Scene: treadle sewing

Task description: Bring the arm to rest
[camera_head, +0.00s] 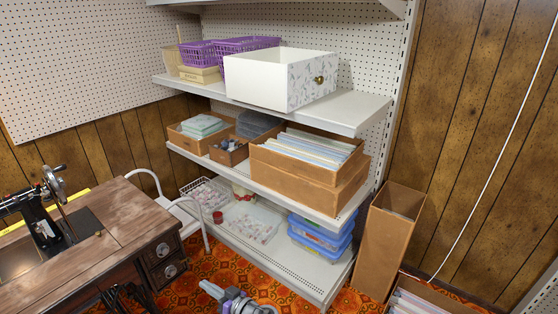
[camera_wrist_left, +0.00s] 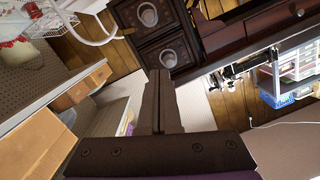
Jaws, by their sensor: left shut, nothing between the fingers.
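My left gripper (camera_head: 208,288) shows at the bottom middle of the head view, in front of the lowest shelf and over the patterned floor. Its fingers are shut with nothing between them. In the left wrist view the dark fingers (camera_wrist_left: 160,98) lie together, apart from the things behind them. The rest of my left arm is mostly cut off by the bottom edge of the head view. My right gripper shows in neither view.
A wooden sewing table (camera_head: 120,215) with a black sewing machine (camera_head: 35,208) stands at the left. A white shelf unit (camera_head: 350,108) holds boxes, purple baskets (camera_head: 245,45) and blue bins (camera_head: 320,240). A tall cardboard box (camera_head: 388,240) stands at the right. A white-framed chair (camera_head: 190,208) is beside the table.

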